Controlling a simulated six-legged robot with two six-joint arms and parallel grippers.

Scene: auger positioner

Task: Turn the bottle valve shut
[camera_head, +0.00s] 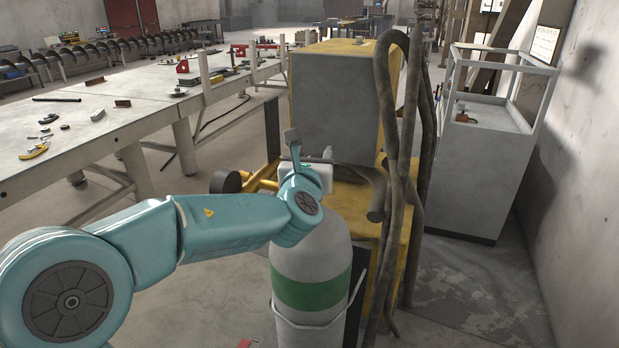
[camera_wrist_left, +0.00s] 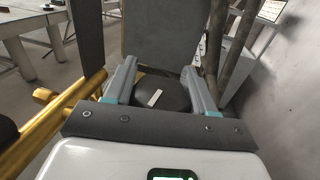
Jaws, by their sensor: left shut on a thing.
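The gas bottle (camera_head: 311,258) stands upright, light grey with a green band, in front of the yellow-framed machine. My left arm reaches in from the left, and my left gripper (camera_head: 310,152) is at the bottle's top. My forearm and wrist hide the bottle's neck and valve in the head view. In the left wrist view, a dark round valve knob (camera_wrist_left: 172,92) with a white mark sits between the two fingers of the left gripper (camera_wrist_left: 158,76). The fingers are shut on it from both sides. My right gripper is in neither view.
A grey box machine (camera_head: 336,105) on a yellow frame stands right behind the bottle. Thick dark hoses (camera_head: 390,110) hang just right of it. A long workbench (camera_head: 90,125) with tools is at the left, and a grey cabinet (camera_head: 478,175) at the right.

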